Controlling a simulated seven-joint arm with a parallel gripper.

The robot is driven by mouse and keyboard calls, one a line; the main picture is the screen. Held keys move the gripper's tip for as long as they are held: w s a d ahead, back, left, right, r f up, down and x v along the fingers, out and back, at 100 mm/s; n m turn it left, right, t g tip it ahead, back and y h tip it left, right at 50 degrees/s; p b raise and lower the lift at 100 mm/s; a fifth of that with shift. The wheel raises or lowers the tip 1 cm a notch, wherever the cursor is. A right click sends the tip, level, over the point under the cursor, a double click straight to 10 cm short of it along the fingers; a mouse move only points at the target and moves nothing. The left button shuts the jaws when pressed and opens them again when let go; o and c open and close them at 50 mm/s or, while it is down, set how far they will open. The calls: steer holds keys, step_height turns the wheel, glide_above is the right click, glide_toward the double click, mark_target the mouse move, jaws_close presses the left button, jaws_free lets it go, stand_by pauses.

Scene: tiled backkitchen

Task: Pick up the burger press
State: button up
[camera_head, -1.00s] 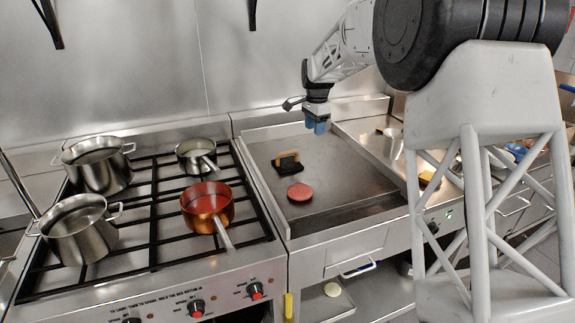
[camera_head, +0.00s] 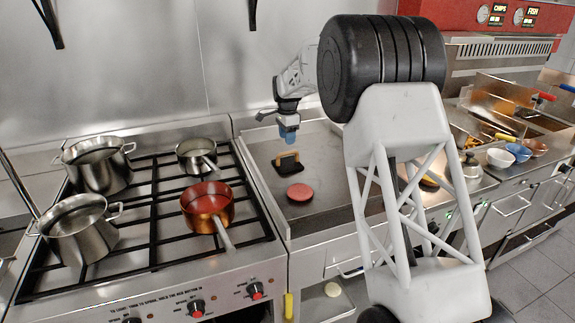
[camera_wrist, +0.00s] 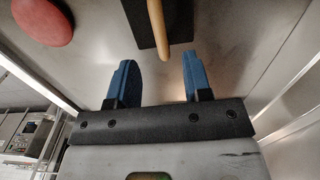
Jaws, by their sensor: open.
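The burger press (camera_head: 289,164) lies on the flat steel griddle (camera_head: 327,192). It has a dark square plate and a tan wooden handle, and both show at the top of the wrist view (camera_wrist: 157,20). My gripper (camera_head: 288,137) hangs above the griddle, just above the press as seen in the head view. In the wrist view its two blue fingers (camera_wrist: 158,75) are apart with nothing between them. The handle's near end points toward the gap between the fingers, slightly beyond the fingertips. The gripper does not appear to touch the press.
A red patty (camera_head: 300,192) lies on the griddle in front of the press. The stove to the left holds several pots and a copper pan (camera_head: 207,205). Bowls (camera_head: 500,158) stand on the counter to the right. A steel wall rises behind the griddle.

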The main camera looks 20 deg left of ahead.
mark_target(287, 153)
steer(key=shift+f, duration=1.25)
steer(key=shift+f, duration=0.1)
steer(key=shift+w+f, duration=0.1)
steer(key=shift+f, duration=2.4)
steer(key=shift+c, duration=0.2)
steer(key=shift+r, duration=0.1)
jaws_close()
